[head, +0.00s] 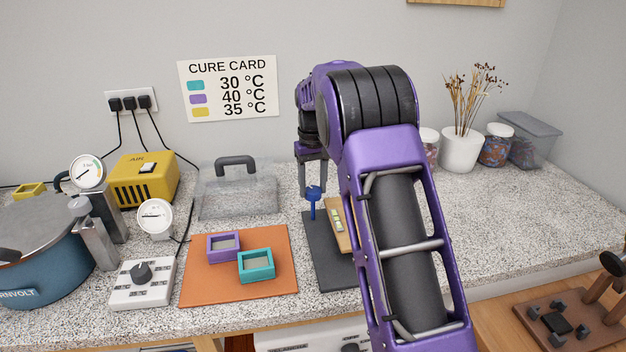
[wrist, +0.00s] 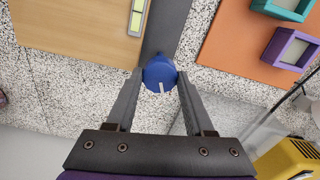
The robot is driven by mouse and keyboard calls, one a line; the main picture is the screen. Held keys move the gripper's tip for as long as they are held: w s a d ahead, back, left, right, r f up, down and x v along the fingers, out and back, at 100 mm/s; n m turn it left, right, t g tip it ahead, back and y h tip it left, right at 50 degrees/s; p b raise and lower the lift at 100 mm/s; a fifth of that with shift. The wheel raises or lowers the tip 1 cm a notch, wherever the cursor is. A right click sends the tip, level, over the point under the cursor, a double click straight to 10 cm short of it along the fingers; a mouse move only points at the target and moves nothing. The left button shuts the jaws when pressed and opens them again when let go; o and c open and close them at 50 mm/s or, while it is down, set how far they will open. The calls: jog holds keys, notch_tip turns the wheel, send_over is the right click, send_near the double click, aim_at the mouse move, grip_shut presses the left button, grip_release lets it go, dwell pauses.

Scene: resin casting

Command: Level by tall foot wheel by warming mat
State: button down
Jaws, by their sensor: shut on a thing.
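The tall foot wheel is a blue knob (head: 313,191) on a slim blue stem. It stands at the back left corner of a dark slab (head: 322,262). My gripper (head: 313,187) reaches down over it from above. In the wrist view my gripper (wrist: 161,77) has its fingers closed on the sides of the blue knob (wrist: 158,70), which bears a white mark. A wooden board (wrist: 75,28) lies over the slab with a yellow-green level vial (wrist: 137,18) on it. The vial's bubble is too small to read. The orange warming mat (head: 205,290) lies left of the slab.
Purple (head: 223,246) and teal (head: 256,265) moulds sit on the mat. A clear lidded cover (head: 238,199) stands behind it. A dial box (head: 142,284), gauge (head: 156,217), yellow air pump (head: 145,180) and blue pot (head: 45,255) are further left. The counter at right is mostly clear.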

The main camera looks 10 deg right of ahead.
jog(key=shift+m+p, duration=1.3)
jog(key=shift+m, duration=0.9)
jog(key=shift+c, duration=1.4)
grip_release()
jog(key=shift+r, duration=0.1)
notch_tip(320, 180, up, 17)
jog(key=p, duration=0.1)
jog(key=shift+r, duration=0.15)
